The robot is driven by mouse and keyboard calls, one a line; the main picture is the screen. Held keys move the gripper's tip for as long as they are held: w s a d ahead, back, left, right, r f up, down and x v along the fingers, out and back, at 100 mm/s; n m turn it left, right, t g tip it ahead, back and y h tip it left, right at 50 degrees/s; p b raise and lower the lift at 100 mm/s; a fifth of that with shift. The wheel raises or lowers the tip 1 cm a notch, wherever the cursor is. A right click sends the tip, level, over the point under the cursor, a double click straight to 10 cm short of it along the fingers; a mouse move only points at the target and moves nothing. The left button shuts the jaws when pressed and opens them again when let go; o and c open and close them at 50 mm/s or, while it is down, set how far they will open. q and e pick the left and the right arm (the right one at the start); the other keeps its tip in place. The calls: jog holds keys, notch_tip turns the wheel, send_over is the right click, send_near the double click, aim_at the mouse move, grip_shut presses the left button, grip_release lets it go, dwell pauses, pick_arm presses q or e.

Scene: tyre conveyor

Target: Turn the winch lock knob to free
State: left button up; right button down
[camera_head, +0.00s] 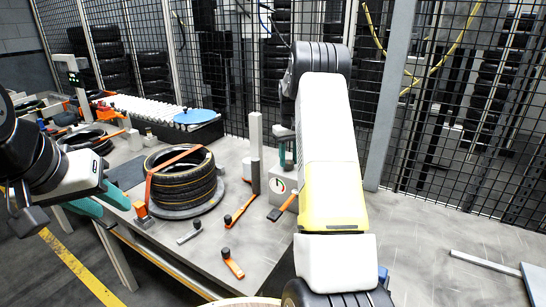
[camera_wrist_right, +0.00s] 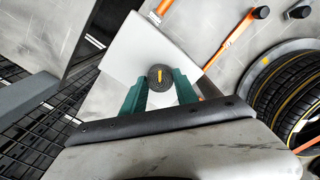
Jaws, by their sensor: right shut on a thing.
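A pale winch box (camera_head: 283,186) with a small red and green marked dial stands at the back of the grey table. In the right wrist view, the dark round lock knob (camera_wrist_right: 153,76) with a yellow pointer line is on the pale box face (camera_wrist_right: 130,55). My right gripper (camera_wrist_right: 161,82) has its teal fingers on either side of the knob, shut on it. In the head view, my right gripper (camera_head: 287,158) is partly hidden by my own arm. My left gripper (camera_head: 101,203) is at the left, beside the table edge; its teal fingers look apart and empty.
Strapped tyres (camera_head: 183,181) lie stacked left of the box. An orange-handled tool (camera_head: 238,211) and other small tools lie in front. A grey post (camera_head: 255,155) stands next to the box. A mesh fence (camera_head: 455,110) runs behind.

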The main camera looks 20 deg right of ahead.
aim_at(289, 161)
jog(key=m, duration=0.4)
jog(key=shift+m, duration=1.8)
jog(key=c, duration=0.9)
grip_release()
jog(key=shift+c, duration=0.2)
notch_tip(289, 161, up, 8)
jog(key=shift+f, duration=0.1)
